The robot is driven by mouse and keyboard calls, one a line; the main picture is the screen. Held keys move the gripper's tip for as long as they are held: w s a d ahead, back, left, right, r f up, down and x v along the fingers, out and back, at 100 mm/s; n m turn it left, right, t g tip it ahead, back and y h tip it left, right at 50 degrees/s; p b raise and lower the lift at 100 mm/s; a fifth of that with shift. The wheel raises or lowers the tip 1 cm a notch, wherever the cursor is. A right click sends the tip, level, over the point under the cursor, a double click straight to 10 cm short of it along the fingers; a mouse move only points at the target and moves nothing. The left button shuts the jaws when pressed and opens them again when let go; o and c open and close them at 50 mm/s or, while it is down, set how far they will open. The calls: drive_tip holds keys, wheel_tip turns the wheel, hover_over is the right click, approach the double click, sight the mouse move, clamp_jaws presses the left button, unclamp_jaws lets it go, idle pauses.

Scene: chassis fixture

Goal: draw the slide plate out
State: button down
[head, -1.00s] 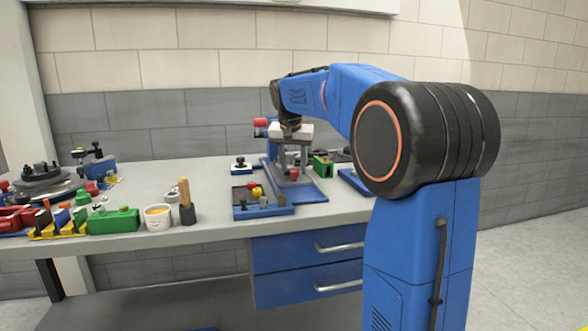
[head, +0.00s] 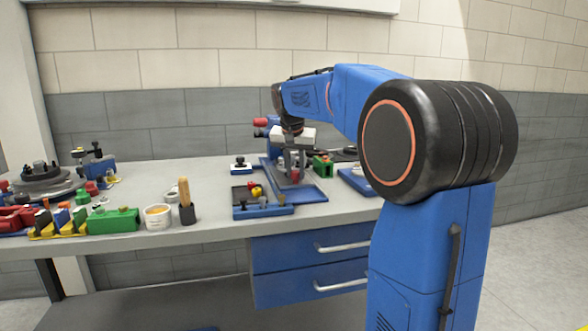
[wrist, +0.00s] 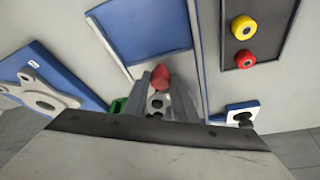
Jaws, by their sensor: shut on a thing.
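A blue channel fixture (head: 312,194) with a grey bed lies on the workbench, below my gripper. My gripper (wrist: 160,92) points down and is shut on the red knob, with a grey finger on either side. The slide plate's outline is hard to tell from the grey bed, and the gripper body hides the part nearest the wrist.
A dark tray with blue edging (head: 262,211) and red and yellow knobs (wrist: 243,40) lies close beside the channel. A green block (head: 322,167) and a blue plate with a light part (head: 357,181) sit to its right. A small block with a black knob (head: 240,165) sits left.

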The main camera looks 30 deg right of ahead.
drive_tip(key=s, duration=0.2)
drive_tip(key=s+a, duration=0.1)
drive_tip(key=s, duration=0.1)
drive_tip(key=s+a, duration=0.1)
drive_tip(key=s, duration=0.1)
drive_tip(key=shift+s, duration=0.55)
drive_tip(key=shift+f, duration=0.1)
drive_tip(key=c, duration=1.5)
unclamp_jaws()
drive_tip(key=shift+s, duration=0.1)
drive_tip(key=shift+o, duration=0.2)
drive_tip(key=v, duration=1.7)
drive_tip(key=shift+r, duration=0.3)
drive_tip(key=shift+a+f, duration=0.1)
drive_tip(key=shift+a, duration=0.05)
